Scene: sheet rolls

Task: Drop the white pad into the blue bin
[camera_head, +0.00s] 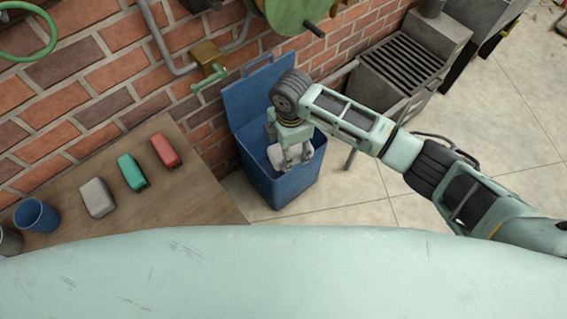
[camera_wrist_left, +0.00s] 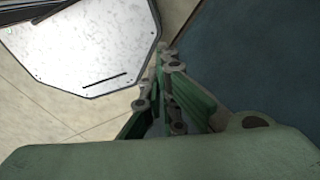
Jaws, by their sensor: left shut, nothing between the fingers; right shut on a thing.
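The blue bin (camera_head: 287,190) stands open on the floor beside the wooden table, its lid tilted back toward the brick wall. My right gripper (camera_head: 293,162) points down over the bin's mouth. It is shut on the white pad (camera_head: 276,156), which shows pale beside and between the fingers, partly hidden by them. The pad is over the mouth of the bin; how deep it sits is hard to tell. My left gripper (camera_wrist_left: 165,65) shows only in the left wrist view, shut with nothing between its fingers.
A grey metal stand (camera_head: 400,65) is right of the bin. Pipes run along the wall.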

